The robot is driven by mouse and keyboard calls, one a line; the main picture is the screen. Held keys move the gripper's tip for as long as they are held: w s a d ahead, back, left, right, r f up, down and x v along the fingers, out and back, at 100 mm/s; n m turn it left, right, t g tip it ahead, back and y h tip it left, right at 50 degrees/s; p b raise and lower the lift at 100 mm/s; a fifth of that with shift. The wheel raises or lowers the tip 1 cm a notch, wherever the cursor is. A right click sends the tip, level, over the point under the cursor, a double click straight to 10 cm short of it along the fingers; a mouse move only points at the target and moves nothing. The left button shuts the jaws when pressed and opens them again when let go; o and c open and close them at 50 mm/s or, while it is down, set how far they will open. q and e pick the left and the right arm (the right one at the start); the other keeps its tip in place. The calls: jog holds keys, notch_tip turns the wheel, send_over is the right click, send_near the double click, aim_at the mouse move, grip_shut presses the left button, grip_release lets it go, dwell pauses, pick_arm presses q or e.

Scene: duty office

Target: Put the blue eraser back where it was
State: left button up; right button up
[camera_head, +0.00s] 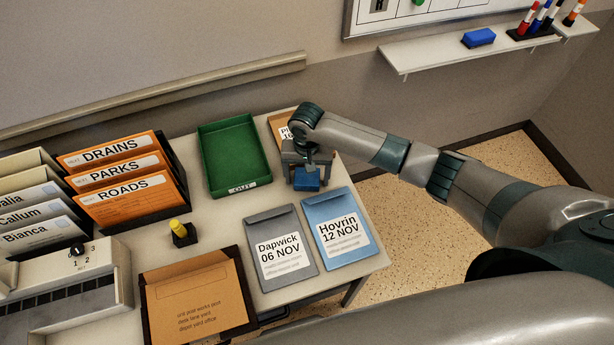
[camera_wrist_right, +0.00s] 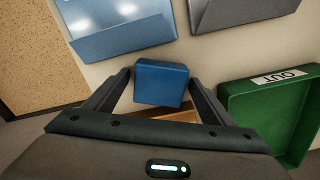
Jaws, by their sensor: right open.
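A small blue block (camera_head: 306,181), which looks like an eraser, is on the table between the green tray and the blue envelope. My right gripper (camera_head: 306,168) is directly above it, pointing down. In the right wrist view the blue block (camera_wrist_right: 162,82) lies between the two fingers of my open right gripper (camera_wrist_right: 160,80), and the fingers look apart from its sides. A second blue block (camera_head: 479,38) rests on the white wall shelf (camera_head: 420,59), left of the markers. My left gripper is not in view.
The green OUT tray (camera_head: 203,140) stands left of my right gripper. A brown envelope (camera_head: 277,127) lies partly behind the gripper. Grey (camera_head: 283,247) and blue (camera_head: 337,231) envelopes lie in front. A yellow-topped stamp (camera_head: 180,229) and an orange folder rack (camera_head: 123,178) stand further left.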

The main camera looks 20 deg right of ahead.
aim_at(307, 177)
notch_tip(307, 177, up, 12)
jog(key=b, duration=0.2)
dwell(0.4)
jog(key=shift+f, duration=0.1)
dwell(0.4)
